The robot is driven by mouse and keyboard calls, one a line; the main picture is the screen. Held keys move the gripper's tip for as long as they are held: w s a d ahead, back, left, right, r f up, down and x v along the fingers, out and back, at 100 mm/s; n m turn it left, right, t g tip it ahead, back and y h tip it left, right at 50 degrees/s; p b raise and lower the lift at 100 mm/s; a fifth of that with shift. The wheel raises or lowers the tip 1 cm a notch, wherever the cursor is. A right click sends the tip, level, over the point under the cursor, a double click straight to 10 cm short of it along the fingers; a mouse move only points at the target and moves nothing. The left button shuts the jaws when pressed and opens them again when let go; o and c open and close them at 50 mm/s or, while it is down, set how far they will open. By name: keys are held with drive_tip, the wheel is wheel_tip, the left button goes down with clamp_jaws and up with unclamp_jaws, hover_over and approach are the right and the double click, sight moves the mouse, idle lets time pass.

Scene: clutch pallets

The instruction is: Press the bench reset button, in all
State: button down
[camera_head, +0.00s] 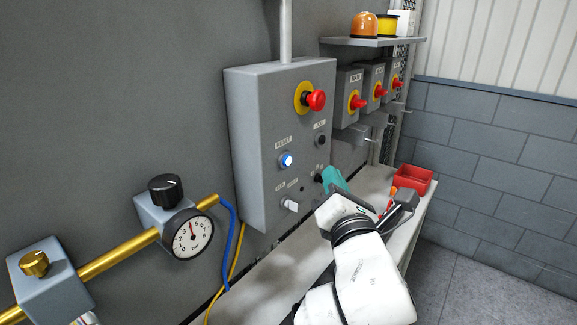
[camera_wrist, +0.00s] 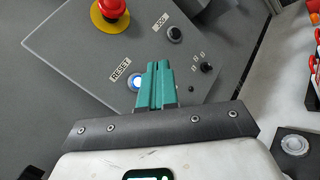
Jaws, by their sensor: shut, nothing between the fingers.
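The reset button (camera_head: 286,160) glows blue-white in a light ring on the grey control box (camera_head: 250,130), below a RESET label. My gripper (camera_head: 327,175) has teal fingers and is shut and empty. In the head view it is in front of the box's lower right part, to the right of the button and slightly lower, with a gap between them in the picture. In the wrist view the shut fingers (camera_wrist: 158,66) point at the box, and the lit reset button (camera_wrist: 135,82) shows just left of them, its right edge partly hidden. I cannot tell the fingertips' distance from the panel.
A red emergency stop (camera_head: 315,100) is above, a black JOG button (camera_wrist: 174,34) at the right. A gauge (camera_head: 188,234) on a brass pipe is at left. A red bin (camera_head: 413,178) stands on the bench (camera_head: 270,290).

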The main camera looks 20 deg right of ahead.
sight(286, 160)
drive_tip(key=w+a+b, duration=0.2)
drive_tip(key=w+a, duration=0.1)
drive_tip(key=w, duration=0.2)
drive_tip(key=shift+a, duration=0.35)
idle(1.8)
drive_tip(key=shift+w+a, duration=0.25)
drive_tip(key=shift+w, duration=0.1)
drive_tip(key=shift+w+a, duration=0.3)
drive_tip(key=shift+w, duration=0.05)
idle(0.9)
drive_tip(key=shift+s+d+p, duration=0.1)
drive_tip(key=shift+p, duration=0.25)
drive_tip(key=shift+s+d+p, duration=0.4)
drive_tip(key=shift+s+p, duration=0.15)
drive_tip(key=shift+s, duration=0.05)
